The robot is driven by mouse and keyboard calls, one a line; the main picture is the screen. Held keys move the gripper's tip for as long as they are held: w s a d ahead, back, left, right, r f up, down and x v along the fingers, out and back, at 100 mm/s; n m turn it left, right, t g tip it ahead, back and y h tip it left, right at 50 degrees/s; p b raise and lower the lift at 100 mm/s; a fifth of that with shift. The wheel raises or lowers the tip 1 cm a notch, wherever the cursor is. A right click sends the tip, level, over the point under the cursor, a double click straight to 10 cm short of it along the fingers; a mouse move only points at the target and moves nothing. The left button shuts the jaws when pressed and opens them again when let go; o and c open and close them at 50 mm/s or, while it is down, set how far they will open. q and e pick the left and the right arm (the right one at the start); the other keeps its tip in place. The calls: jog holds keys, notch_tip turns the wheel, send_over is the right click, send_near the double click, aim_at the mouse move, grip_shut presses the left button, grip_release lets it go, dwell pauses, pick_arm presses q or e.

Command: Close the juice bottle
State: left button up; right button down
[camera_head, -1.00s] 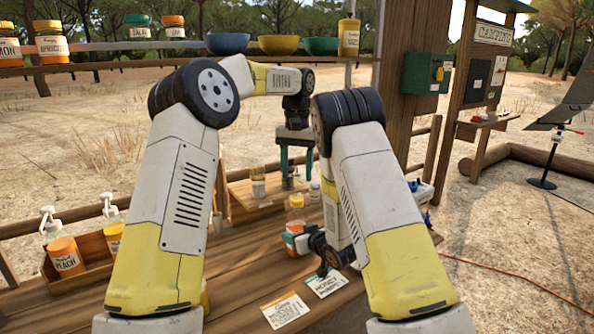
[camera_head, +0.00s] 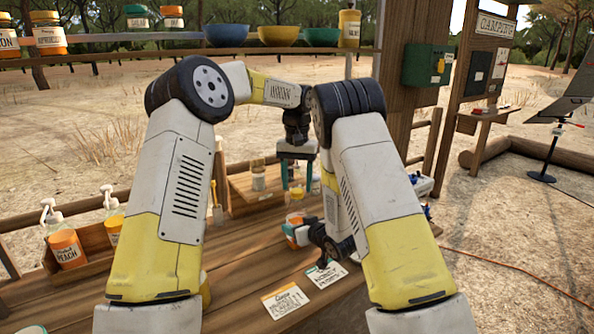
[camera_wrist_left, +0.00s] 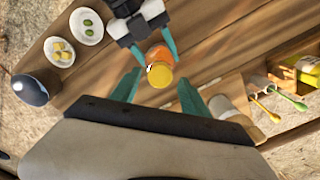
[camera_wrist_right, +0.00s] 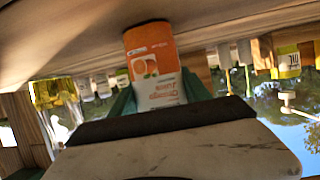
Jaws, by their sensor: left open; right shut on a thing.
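The juice bottle (camera_head: 295,219) stands upright above the wooden counter, with an orange and white label. My right gripper (camera_head: 303,238) is shut on its body from the side; the label fills the middle of the right wrist view (camera_wrist_right: 154,66). My left gripper (camera_head: 297,178) is open and points down above the bottle, fingers apart. In the left wrist view the bottle's round yellow top (camera_wrist_left: 160,76) lies between and just beyond the open left fingers (camera_wrist_left: 157,92). I cannot tell whether that top is a cap or the open mouth. No loose cap shows clearly.
A wooden crate (camera_head: 92,262) with pump bottles and a peach jar stands at the left. Two label cards (camera_head: 285,300) lie in front. Small plates (camera_wrist_left: 87,26) sit on the counter.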

pick_arm(q)
jog(key=shift+f, duration=0.75)
grip_shut()
jog(key=shift+o, duration=0.8)
grip_release()
jog(key=shift+r, duration=0.1)
notch_tip(320, 180, up, 12)
